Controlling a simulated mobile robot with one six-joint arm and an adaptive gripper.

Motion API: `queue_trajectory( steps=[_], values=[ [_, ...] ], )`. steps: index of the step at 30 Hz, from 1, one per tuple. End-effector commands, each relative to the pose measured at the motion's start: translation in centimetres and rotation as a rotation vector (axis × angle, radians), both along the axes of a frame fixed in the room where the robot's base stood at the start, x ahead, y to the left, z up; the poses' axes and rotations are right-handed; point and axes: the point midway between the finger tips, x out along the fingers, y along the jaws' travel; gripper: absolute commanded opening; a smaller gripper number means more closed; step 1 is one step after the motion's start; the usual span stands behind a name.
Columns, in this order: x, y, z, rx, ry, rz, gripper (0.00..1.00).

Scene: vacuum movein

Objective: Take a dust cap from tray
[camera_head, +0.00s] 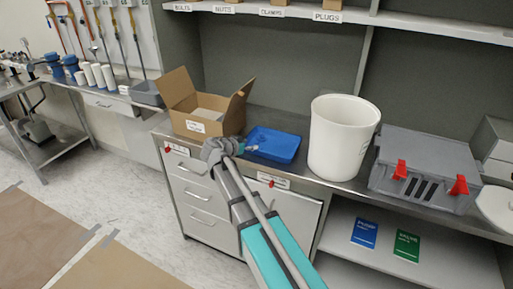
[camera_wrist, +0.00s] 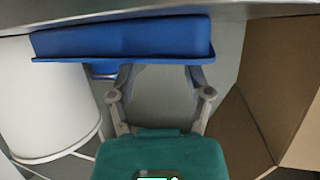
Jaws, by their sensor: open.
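The blue tray (camera_head: 283,146) lies on the counter between the cardboard box and the white bin. In the wrist view, the tray (camera_wrist: 125,40) spans the top of the picture, seen edge-on. My gripper (camera_head: 251,148) is at the tray's left edge in the head view. In the wrist view, my gripper (camera_wrist: 160,78) is open, with its two fingers apart and nothing between them. A small blue piece shows below the tray's edge near the left finger; I cannot tell what it is. I cannot make out a dust cap in either view.
An open cardboard box (camera_head: 196,126) stands left of the tray, close to my gripper. A tall white bin (camera_head: 338,140) stands right of it, and a grey case (camera_head: 425,165) with red latches is farther right. A labelled shelf (camera_head: 400,22) runs above the counter.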

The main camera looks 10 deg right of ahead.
Motion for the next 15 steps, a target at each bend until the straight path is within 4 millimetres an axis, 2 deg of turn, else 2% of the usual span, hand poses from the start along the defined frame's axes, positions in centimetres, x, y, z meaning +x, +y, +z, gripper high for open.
queue_trajectory(
  steps=[8, 15],
  values=[
    [0.1, -0.1, -0.1, 0.000, 0.000, 0.000, 0.65],
    [1.4, -1.5, -1.2, 0.001, -0.001, 0.000, 0.65]
  ],
)
